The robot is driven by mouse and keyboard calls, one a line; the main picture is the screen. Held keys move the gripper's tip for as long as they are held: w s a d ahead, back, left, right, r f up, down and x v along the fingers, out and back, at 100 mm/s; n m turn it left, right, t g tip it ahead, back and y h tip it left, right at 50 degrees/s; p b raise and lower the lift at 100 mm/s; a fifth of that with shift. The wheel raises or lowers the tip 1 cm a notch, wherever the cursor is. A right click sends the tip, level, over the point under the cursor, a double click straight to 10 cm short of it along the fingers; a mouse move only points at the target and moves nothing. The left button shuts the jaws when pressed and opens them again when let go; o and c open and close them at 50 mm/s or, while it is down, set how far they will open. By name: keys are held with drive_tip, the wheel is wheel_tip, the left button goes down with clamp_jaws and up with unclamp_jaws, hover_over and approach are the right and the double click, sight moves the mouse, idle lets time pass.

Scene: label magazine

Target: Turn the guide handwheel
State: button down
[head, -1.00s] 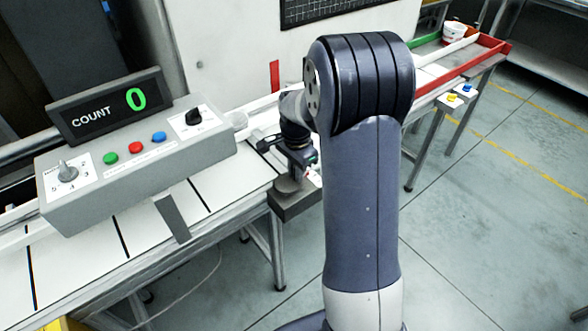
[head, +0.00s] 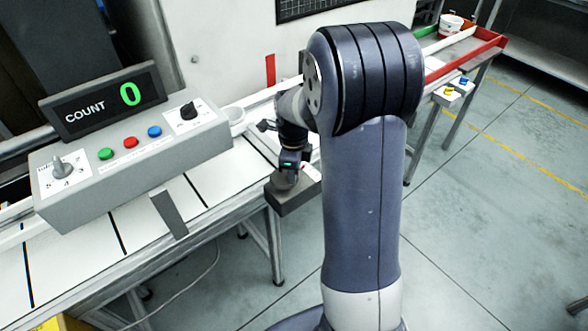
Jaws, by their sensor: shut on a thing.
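The guide handwheel (head: 284,180) is a small grey round knob on top of a dark grey block (head: 290,199) at the front edge of the conveyor, in the middle of the head view. My gripper (head: 287,172) comes down on it from above and is shut on it. The gripper's body and my arm cover much of the wheel, and the fingertips are hard to make out.
A grey control box (head: 135,160) with knobs and coloured buttons stands on the conveyor at the left. A display (head: 104,105) behind it reads COUNT 0. A red-edged tray (head: 466,58) holding a white tub (head: 451,25) is at the far right. Open floor lies at the right.

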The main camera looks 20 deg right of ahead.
drive_tip(key=shift+s+a+m, duration=0.15)
drive_tip(key=shift+a+m, duration=0.05)
drive_tip(key=shift+m, duration=0.6)
drive_tip(key=shift+s+a+m, duration=0.1)
drive_tip(key=shift+a+m, duration=0.05)
drive_tip(key=shift+m, duration=0.65)
drive_tip(key=c, duration=1.4)
unclamp_jaws()
drive_tip(key=shift+o, duration=0.2)
wheel_tip(320, 180, up, 11)
drive_tip(key=shift+f, duration=0.2)
wheel_tip(320, 180, down, 11)
drive_tip(key=shift+r, duration=0.1)
